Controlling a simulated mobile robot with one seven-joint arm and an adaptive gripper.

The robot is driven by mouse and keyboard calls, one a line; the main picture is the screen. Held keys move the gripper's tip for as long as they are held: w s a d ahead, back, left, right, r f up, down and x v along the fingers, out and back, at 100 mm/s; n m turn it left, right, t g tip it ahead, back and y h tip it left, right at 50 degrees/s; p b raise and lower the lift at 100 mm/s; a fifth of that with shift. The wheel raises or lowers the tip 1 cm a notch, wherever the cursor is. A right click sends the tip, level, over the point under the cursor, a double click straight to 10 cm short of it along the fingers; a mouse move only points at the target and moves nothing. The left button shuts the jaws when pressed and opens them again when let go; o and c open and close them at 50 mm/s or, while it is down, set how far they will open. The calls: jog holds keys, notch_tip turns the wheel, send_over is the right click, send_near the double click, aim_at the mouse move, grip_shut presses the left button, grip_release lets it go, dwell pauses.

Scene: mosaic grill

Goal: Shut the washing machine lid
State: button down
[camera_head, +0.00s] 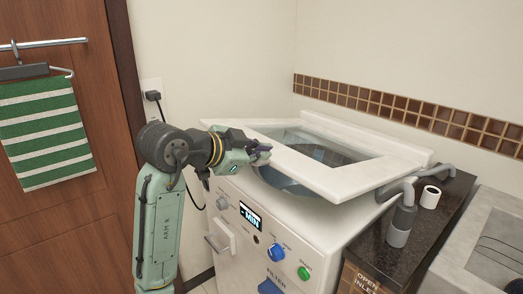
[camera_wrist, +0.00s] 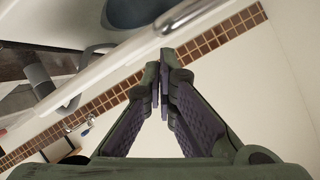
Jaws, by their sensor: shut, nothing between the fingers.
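The washing machine (camera_head: 318,222) is white, with a control panel on its front. Its white lid (camera_head: 335,180) has a framed see-through window and is partly open, tilted up with a gap above the round drum opening (camera_head: 285,183). In the wrist view the gripper (camera_wrist: 164,62) points at a pale lid edge (camera_wrist: 115,62) that crosses diagonally just beyond the fingertips. I cannot tell whether the fingertips touch the lid.
A dark counter (camera_head: 420,225) with a grey pipe (camera_head: 402,215) and a white roll (camera_head: 430,197) adjoins the machine's right side. A grey sink (camera_head: 480,250) is farther right. A wooden door (camera_head: 60,220) with a striped towel (camera_head: 45,135) is at left.

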jog(key=shift+f, duration=0.1)
notch_tip(320, 180, down, 15)
jog(key=s+a+t+h+b, duration=0.1)
jog(key=a+h+b, duration=0.1)
jog(key=b, duration=1.2)
jog(key=shift+s+t+b, duration=0.3)
jog(key=shift+b, duration=0.05)
jog(key=shift+a, duration=0.1)
